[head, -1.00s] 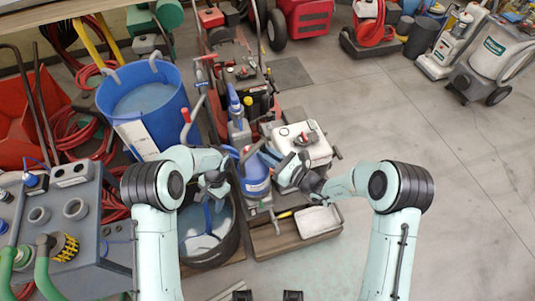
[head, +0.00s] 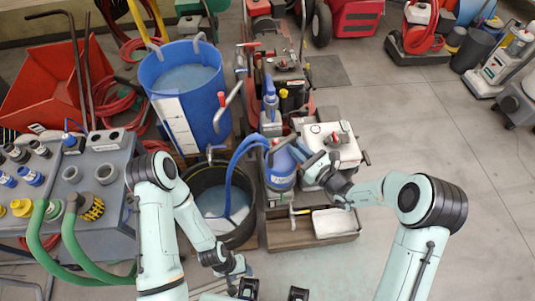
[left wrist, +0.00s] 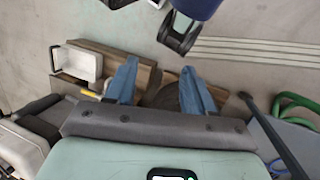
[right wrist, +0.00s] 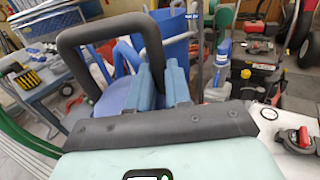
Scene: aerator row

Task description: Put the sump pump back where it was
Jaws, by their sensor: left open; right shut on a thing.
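The sump pump, a blue rounded body (head: 280,172) with a pale band, is near the middle of the head view, over the left side of a low wooden tray. My right gripper (head: 299,153) is shut on it at its upper right. In the right wrist view the blue body (right wrist: 117,98) is beside the fingers, with a black loop handle (right wrist: 110,30). A blue hose (head: 232,172) arches left from it into a dark round tub (head: 245,225) of water. I cannot tell whether the pump touches the tray. My left gripper (left wrist: 160,88) is open and empty, in front of the tub.
The wooden tray (head: 290,240) also bears a white-topped unit (head: 335,150) and a white pan (head: 333,223). A large blue barrel (head: 212,128) of water stands behind the tub. A grey cart (head: 110,220) with green hoses is left. Open floor lies right.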

